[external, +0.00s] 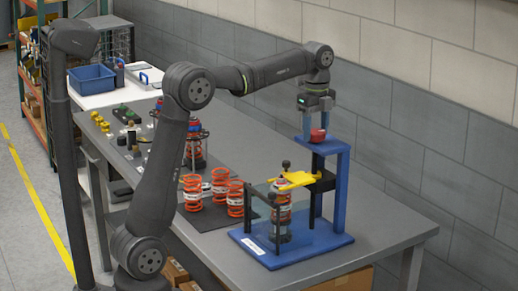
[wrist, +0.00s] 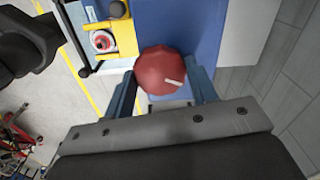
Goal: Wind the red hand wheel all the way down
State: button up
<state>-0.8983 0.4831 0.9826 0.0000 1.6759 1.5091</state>
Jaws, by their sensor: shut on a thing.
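The red hand wheel (external: 318,135) sits on top of the blue fixture stand (external: 339,190) at the right end of the bench. My gripper (external: 318,132) points down over it and is shut on the wheel. In the wrist view the red wheel (wrist: 162,70) lies between the two blue-grey fingers, with a pale mark on its lower right. The wheel's shaft is hidden.
Several orange springs (external: 193,192) stand on a dark mat left of the fixture. Another spring unit (external: 194,145) stands farther back. A blue bin (external: 91,78) is on a white table at the back left. A block wall runs behind the bench.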

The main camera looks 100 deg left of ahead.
aim_at(316, 131)
jog(key=m, duration=0.5)
jog(key=shift+m, duration=3.1)
jog(key=o, duration=0.9)
jog(key=shift+r, duration=3.5)
jog(key=shift+f, duration=0.15)
